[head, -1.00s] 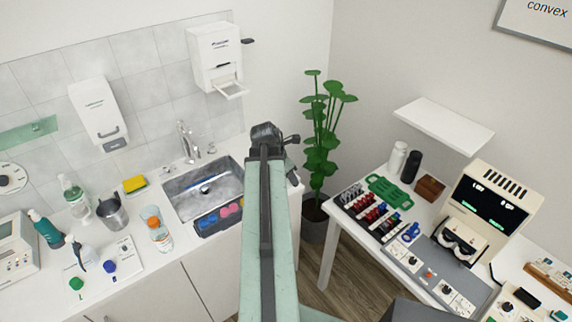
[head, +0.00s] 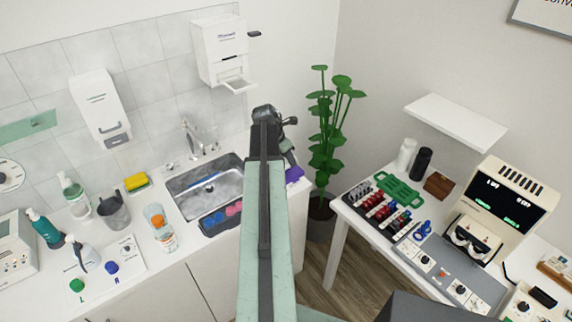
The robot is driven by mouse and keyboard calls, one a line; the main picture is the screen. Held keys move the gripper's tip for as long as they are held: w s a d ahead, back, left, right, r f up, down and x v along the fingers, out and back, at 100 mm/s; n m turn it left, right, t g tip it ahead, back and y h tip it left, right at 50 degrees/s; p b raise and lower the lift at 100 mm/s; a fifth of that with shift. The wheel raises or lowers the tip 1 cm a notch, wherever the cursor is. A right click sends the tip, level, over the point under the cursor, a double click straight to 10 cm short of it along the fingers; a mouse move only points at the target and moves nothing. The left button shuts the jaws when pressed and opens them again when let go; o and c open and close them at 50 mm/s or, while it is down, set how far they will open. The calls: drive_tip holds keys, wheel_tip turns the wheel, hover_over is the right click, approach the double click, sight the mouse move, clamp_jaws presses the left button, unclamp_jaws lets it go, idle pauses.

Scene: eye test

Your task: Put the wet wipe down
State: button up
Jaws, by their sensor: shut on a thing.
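My gripper (head: 266,113) is at the far end of my pale green arm, seen from behind, above the counter's right end just right of the sink. Its fingertips are mostly hidden by the arm. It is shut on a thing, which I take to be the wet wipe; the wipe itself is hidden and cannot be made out. A purple item (head: 294,174) shows just right of the arm at the counter's end, partly hidden; I cannot tell what it is.
A metal sink (head: 180,204) with a tap (head: 193,138) lies left of the arm. Bottles and a yellow sponge (head: 137,182) crowd the left counter. A wall dispenser (head: 219,50) hangs above. A plant (head: 330,140) and a full instrument table (head: 342,225) stand right.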

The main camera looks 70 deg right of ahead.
drive_tip(key=shift+s+f+b, duration=0.25)
drive_tip(key=shift+f+b, duration=0.05)
drive_tip(key=shift+f, duration=0.75)
drive_tip(key=shift+r, duration=0.2)
drive_tip(key=shift+w+r, duration=0.1)
drive_tip(key=shift+f+b, duration=0.4)
drive_tip(key=shift+f, duration=0.3)
drive_tip(key=o, duration=1.2)
drive_tip(key=shift+r, duration=0.1)
